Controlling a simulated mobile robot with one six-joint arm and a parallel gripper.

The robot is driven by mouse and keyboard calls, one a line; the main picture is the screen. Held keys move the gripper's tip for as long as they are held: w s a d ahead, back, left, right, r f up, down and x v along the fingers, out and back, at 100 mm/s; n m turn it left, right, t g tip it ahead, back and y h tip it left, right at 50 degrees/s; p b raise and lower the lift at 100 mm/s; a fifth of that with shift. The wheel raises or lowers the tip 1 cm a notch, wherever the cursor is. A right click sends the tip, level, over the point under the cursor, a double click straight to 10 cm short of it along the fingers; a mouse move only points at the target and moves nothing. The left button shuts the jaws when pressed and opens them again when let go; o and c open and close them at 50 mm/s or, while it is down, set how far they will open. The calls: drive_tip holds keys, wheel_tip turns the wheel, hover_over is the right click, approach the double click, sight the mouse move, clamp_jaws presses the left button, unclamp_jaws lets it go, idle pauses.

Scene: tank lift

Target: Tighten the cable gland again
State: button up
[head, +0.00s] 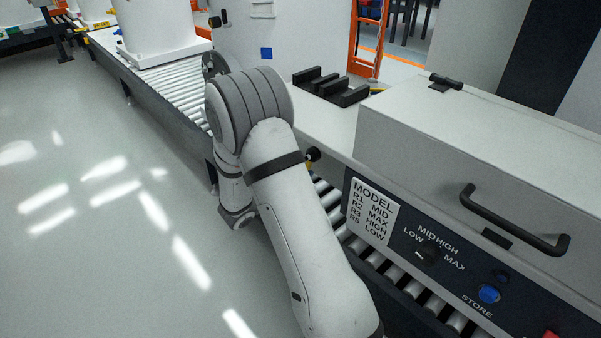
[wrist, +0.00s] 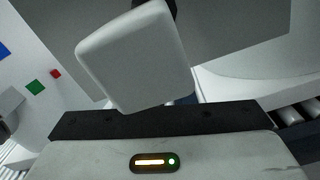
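I cannot make out the cable gland for certain in either view. In the wrist view, the body of my gripper (wrist: 160,122) shows as a dark bar above a pale housing with a lit yellow strip and a green light. I see no clear pair of fingertips, so its opening cannot be told. A white rounded block (wrist: 135,58) stands just beyond the bar, tilted, with a small dark part (wrist: 168,10) at its top edge; I cannot tell what that part is or whether the block touches my gripper. In the head view my arm hides the gripper.
A roller conveyor (head: 182,88) runs behind my arm, with a white tank (head: 160,30) on it. A grey cabinet (head: 440,130) with a black handle (head: 515,222), dial (head: 425,254) and blue button (head: 489,294) stands right. Black blocks (head: 330,85) lie behind. The floor left is clear.

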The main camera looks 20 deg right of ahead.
drive_tip(key=shift+o, duration=0.6)
drive_tip(key=v, duration=0.8)
